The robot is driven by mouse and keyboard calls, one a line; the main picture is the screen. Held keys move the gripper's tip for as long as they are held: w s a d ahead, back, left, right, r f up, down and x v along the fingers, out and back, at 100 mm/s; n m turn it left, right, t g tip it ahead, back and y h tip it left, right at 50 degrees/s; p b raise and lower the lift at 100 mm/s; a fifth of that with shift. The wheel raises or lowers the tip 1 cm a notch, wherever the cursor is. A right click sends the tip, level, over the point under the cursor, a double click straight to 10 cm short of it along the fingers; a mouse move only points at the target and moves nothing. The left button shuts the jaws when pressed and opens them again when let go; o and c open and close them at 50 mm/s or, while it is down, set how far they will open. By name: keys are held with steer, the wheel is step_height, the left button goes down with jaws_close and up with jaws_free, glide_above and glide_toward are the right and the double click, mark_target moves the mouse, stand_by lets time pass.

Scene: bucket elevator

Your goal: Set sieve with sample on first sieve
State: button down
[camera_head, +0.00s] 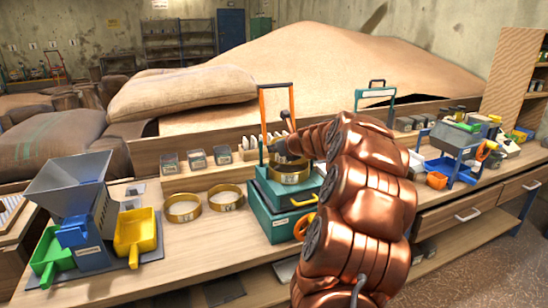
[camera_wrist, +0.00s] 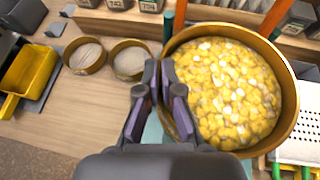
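The sieve with sample is a round brass sieve full of yellow kernels (camera_wrist: 226,88). In the head view the brass sieve (camera_head: 290,177) is at the top of the green machine (camera_head: 272,214); I cannot tell whether it rests there or hangs just above. My gripper (camera_wrist: 162,66) is shut on its left rim, one finger on each side; in the head view my gripper (camera_head: 284,146) is partly hidden by my arm. Two empty brass sieves stand side by side on the table: a left one (camera_head: 182,208) and a right one (camera_head: 225,197).
A grey hopper mill (camera_head: 75,190) with yellow (camera_head: 135,232) and green (camera_head: 50,255) scoops stands at left. Sample jars (camera_head: 196,159) line the back ledge.

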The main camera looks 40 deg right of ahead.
mark_target(275, 159)
steer(key=shift+f, duration=1.55)
steer(key=shift+f, duration=0.1)
steer(key=c, duration=1.3)
jaws_free()
steer(key=shift+s, duration=0.15)
steer(key=b+v, duration=0.1)
steer(key=v, duration=1.1)
steer(key=shift+a, duration=0.1)
